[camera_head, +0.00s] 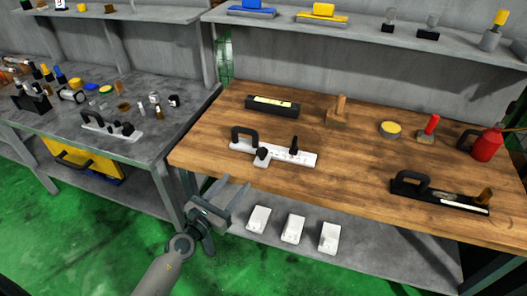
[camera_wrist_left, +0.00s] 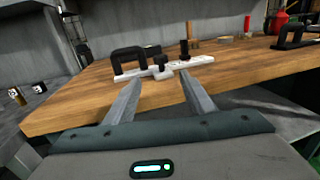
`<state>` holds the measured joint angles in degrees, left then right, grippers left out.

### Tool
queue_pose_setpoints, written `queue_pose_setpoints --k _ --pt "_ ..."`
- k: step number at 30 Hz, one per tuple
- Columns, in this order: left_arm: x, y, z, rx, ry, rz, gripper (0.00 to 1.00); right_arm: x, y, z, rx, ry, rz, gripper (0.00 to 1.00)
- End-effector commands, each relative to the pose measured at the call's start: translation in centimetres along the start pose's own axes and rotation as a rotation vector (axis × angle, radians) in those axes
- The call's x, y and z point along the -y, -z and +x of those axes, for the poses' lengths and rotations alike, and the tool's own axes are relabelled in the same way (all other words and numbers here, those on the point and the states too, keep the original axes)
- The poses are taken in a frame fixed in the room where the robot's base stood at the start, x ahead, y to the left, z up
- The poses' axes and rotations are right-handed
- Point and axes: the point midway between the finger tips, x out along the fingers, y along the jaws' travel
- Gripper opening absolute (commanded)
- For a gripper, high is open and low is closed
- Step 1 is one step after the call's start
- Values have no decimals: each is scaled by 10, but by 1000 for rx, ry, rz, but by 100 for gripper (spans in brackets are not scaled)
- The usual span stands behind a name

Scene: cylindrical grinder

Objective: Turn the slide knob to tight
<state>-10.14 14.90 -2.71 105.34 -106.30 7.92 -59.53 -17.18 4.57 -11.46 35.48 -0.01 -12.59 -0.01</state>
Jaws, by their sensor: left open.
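A white plate device (camera_head: 300,158) with a black arched handle (camera_head: 243,132) lies on the wooden bench. A small black knob (camera_head: 262,152) sits on a block at its front edge, and a taller black knob (camera_head: 294,143) stands toward its right end. I cannot tell which is the slide knob, nor read the plate's markings. In the left wrist view the device (camera_wrist_left: 190,64) is beyond the fingertips, with the small knob (camera_wrist_left: 160,61) roughly between them. My left gripper (camera_head: 237,184) is open and empty, apart from the device, near the bench's front edge. My right gripper is out of view.
A black plane-like tool (camera_head: 440,198), a red can (camera_head: 488,145), a wooden block (camera_head: 338,112) and a black case (camera_head: 272,106) are on the bench (camera_head: 365,165). White boxes (camera_head: 293,229) lie on the lower shelf. A grey bench (camera_head: 85,145) with small items stands left.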

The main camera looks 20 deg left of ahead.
Motion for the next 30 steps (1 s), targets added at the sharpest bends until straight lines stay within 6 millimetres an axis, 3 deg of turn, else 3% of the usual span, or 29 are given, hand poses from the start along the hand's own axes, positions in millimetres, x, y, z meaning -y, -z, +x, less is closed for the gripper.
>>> queue_pose_setpoints --k 8,13,30 --pt "0 0 7 0 -1 -4 49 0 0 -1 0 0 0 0" --pt "0 -1 23 1 -1 -5 49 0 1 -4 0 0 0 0" --pt "0 0 120 1 0 -4 49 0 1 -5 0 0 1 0"
